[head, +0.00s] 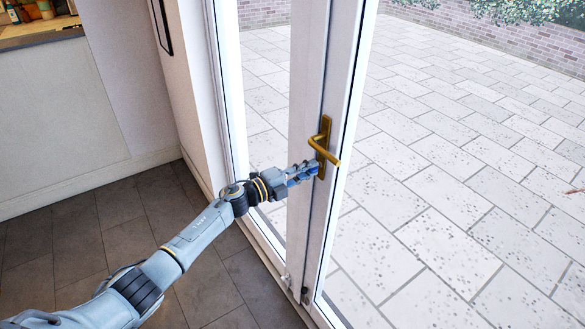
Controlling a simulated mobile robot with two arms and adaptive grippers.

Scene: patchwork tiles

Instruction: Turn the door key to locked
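A white-framed glass door (338,120) stands in front of me, with a brass lever handle (324,146) on a long brass backplate. The lever points to the right and slightly down. My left gripper (309,172) reaches in from the left, its fingers at the lower part of the backplate, just below the lever. The door key and its lock are not visible; the fingers cover that area. I cannot tell whether the fingers are shut on the key. My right gripper is out of view.
A white wall (60,115) and a counter (38,30) with small items stand at the left. Dark floor tiles (150,215) lie on the inside. Pale paving (460,170) and a brick wall (490,32) show through the glass.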

